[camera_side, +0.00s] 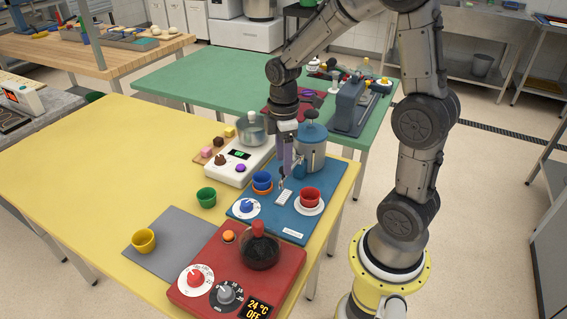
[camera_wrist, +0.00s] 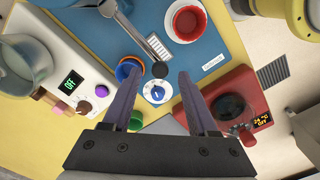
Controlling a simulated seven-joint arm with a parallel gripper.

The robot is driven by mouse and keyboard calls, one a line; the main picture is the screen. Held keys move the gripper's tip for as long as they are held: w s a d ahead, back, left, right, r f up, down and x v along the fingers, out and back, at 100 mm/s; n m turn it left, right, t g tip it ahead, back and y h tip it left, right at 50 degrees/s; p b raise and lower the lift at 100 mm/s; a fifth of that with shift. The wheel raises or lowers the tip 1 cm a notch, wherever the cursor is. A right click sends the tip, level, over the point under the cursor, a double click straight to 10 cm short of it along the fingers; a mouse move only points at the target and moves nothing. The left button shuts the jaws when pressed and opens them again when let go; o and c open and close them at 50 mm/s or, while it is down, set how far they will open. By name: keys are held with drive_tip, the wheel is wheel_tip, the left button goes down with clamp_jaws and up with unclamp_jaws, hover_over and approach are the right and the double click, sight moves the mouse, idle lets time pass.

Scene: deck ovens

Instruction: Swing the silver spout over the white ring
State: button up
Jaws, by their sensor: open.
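The silver spout (camera_wrist: 130,36) reaches from the blue-grey tank (camera_side: 311,158) out over the blue board (camera_side: 253,221) and ends in a dark round tip. The tip lies between the blue cup (camera_side: 262,179) and the red cup (camera_side: 309,196), outside the white ring. The white ring (camera_wrist: 171,33) surrounds the red cup, and shows in the side view (camera_side: 318,211). My gripper (camera_wrist: 158,82) is open and points down above the board. In the wrist view the spout's tip appears between its fingertips, not visibly gripped. In the side view my gripper (camera_side: 284,174) partly hides the spout.
A blue dial (camera_side: 247,206) sits on the board near the blue cup.

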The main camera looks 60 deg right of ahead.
drive_tip(key=shift+f, duration=1)
clamp_jaws()
drive_tip(key=shift+r, duration=0.1)
idle(0.7)
